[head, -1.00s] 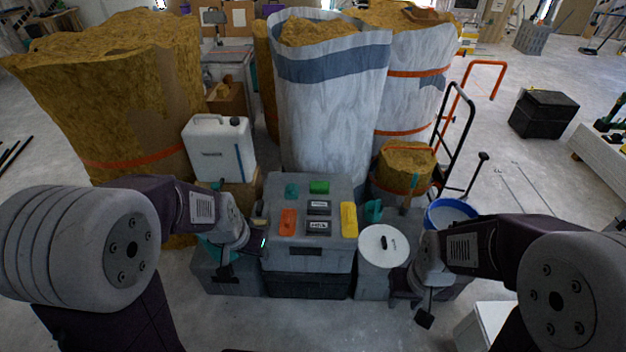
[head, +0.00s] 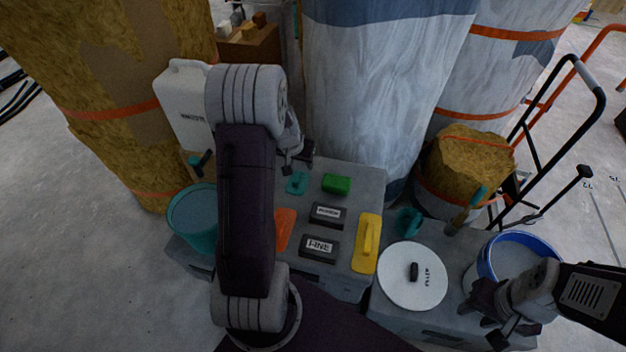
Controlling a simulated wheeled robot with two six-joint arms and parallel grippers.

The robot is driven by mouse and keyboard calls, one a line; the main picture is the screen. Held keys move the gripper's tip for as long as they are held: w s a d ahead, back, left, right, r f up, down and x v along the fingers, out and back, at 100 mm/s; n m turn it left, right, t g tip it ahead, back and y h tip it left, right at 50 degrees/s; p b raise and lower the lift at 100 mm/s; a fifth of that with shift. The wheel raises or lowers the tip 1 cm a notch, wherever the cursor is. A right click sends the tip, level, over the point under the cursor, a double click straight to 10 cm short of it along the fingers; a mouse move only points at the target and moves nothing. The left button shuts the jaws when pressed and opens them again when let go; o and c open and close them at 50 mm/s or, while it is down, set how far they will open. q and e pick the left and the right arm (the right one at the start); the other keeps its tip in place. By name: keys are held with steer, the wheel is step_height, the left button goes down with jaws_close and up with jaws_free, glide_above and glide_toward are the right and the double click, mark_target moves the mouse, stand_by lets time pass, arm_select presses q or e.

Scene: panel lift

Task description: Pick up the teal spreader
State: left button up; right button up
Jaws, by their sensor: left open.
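The teal spreader (head: 297,183) lies flat on the grey box lid (head: 362,178), near its back left, beside a green block. My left gripper (head: 307,154) is open and hovers just behind and above the spreader, apart from it as far as I can tell. My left arm crosses the left part of the lid and hides some of it. My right gripper (head: 488,318) is low at the right, near the blue-rimmed bucket; its jaws are too unclear to read.
On the lid are a green block (head: 336,184), two labelled dark blocks (head: 319,247), a yellow float (head: 367,243) and a partly hidden orange tool (head: 284,228). A white-lidded bucket (head: 405,290), blue-rimmed bucket (head: 524,252) and teal bucket (head: 190,218) stand around. Tall wrapped rolls (head: 375,90) rise behind.

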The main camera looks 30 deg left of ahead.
mark_target(297, 177)
arm_select(q)
steer(key=shift+n, duration=0.3)
steer(key=f, duration=0.1)
steer(key=a+f+b, duration=0.1)
steer(key=f, duration=0.1)
steer(key=a+f+b, duration=0.1)
steer(key=f, duration=0.1)
steer(key=shift+s, duration=0.35)
steer(key=shift+w+f, duration=0.1)
steer(key=b+x, duration=0.1)
steer(key=x, duration=0.4)
steer(key=shift+a+b, duration=0.15)
steer(key=shift+b, duration=0.15)
steer(key=shift+c, duration=0.6)
jaws_close()
arm_select(e)
steer(key=f, duration=0.2)
steer(key=s+f, duration=0.1)
steer(key=f, duration=0.1)
